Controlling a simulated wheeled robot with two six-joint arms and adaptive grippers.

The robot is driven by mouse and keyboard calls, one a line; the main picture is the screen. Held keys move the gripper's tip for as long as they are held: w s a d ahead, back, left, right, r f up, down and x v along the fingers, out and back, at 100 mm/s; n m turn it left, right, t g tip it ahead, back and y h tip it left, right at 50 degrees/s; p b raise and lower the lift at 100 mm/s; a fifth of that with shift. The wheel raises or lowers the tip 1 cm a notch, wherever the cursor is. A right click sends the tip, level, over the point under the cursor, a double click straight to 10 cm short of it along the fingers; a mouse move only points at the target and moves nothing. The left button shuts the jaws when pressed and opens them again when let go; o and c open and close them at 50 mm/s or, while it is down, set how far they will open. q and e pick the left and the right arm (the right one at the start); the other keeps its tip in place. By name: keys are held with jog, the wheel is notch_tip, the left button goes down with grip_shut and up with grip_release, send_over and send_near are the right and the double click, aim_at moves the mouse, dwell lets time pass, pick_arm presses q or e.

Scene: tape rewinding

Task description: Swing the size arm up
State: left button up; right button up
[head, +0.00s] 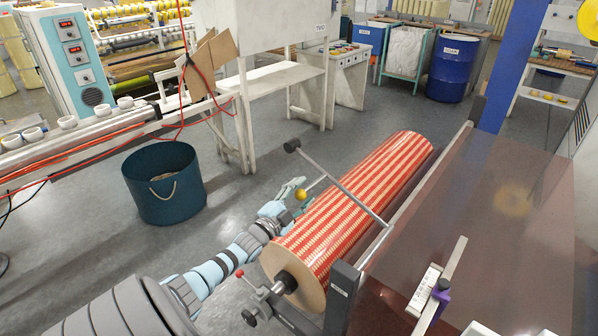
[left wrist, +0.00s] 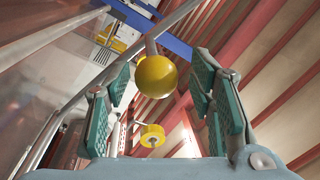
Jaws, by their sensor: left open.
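The size arm (head: 345,188) is a thin grey bar that slants across above the red-and-white striped roll (head: 352,205), with a dark block at its upper left end. A short stem on it carries a yellow ball knob (head: 300,194), at the roll's left side. My left gripper (head: 294,195) is open beside that knob. In the left wrist view the yellow ball (left wrist: 156,76) shows between the two spread green-padded fingers (left wrist: 163,95), with gaps to both sides. I cannot tell how deep it sits between them. My right gripper is not in view.
A red-tipped lever (head: 257,285) and a dark bracket (head: 341,298) stand at the roll's near end. A brown panel (head: 480,200) lies to the right. A dark teal bin (head: 163,190) stands on the floor at left.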

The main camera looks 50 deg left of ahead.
pick_arm(q)
jog(key=s+d+f, duration=0.1)
jog(key=s+d, duration=0.1)
jog(key=s, duration=0.9)
jog(key=shift+s, duration=0.4)
jog(key=shift+f, duration=0.1)
